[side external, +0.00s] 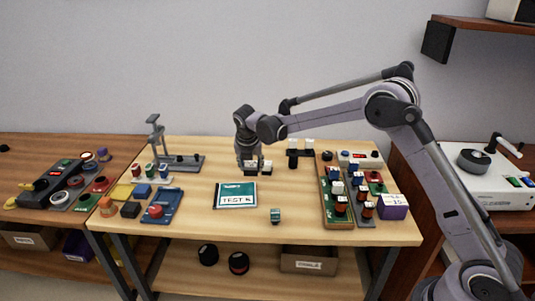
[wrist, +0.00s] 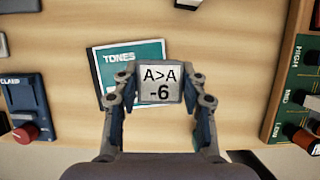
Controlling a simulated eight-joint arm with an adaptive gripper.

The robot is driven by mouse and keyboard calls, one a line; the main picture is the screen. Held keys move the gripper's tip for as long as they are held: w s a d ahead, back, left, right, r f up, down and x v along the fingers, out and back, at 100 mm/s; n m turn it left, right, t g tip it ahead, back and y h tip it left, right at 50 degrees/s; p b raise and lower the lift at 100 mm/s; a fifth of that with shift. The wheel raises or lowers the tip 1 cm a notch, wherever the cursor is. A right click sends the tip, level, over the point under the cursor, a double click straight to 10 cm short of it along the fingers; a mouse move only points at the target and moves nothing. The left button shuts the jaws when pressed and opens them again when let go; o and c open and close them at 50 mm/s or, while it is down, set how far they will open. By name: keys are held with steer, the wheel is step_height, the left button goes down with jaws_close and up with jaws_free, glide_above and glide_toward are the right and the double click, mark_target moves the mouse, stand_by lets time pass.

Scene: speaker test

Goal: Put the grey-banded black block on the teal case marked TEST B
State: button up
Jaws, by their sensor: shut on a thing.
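My gripper (side external: 250,164) is shut on a block (wrist: 160,82) whose light grey face reads "A>A -6" in the wrist view. Its fingers (wrist: 160,98) press it from both sides; the block's other sides are hidden there. In the side view, black and white shapes lie at the fingertips, and I cannot separate the held block from them. The teal case (side external: 236,188) lies flat mid-table; its white strip looks like "TEST K". In the wrist view the case (wrist: 112,68) shows "TONES" and lies below and left of the held block, which hides part of it.
A small teal block (side external: 275,215) stands right of the case. A blue clamp fixture (side external: 160,205) and a grey stand (side external: 180,162) are at left. A green board with several blocks (side external: 326,212) and a purple box (side external: 393,207) are at right. Bare wood surrounds the case.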

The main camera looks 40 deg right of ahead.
glide_above(236, 191)
steer(key=f, duration=0.2)
steer(key=s+a+f, duration=0.1)
steer(key=shift+f, duration=2.3)
steer(key=shift+f, duration=0.15)
steer(key=o, duration=1.1)
steer(key=shift+o, duration=0.2)
